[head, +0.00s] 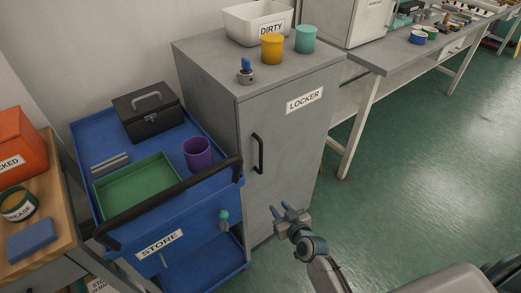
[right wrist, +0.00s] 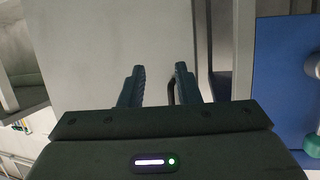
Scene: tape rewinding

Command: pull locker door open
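The grey locker (head: 285,180) stands in the middle of the head view, with a white LOCKER label on its door. The door looks shut. Its black vertical handle (head: 258,153) is near the door's left edge. My right gripper (head: 290,211) is in front of the lower door, below and right of the handle, apart from it. In the right wrist view, its two fingers (right wrist: 158,85) are spread with nothing held. Part of the dark handle (right wrist: 171,92) shows beside the right finger there, the rest hidden. My left gripper is not in view.
A blue cart (head: 85,133) with a black toolbox (head: 148,112), green tray (head: 135,184) and purple cup (head: 198,154) stands close left of the locker. A DIRTY bin (head: 240,22) and cups sit on top. Green floor (head: 420,190) is clear to the right.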

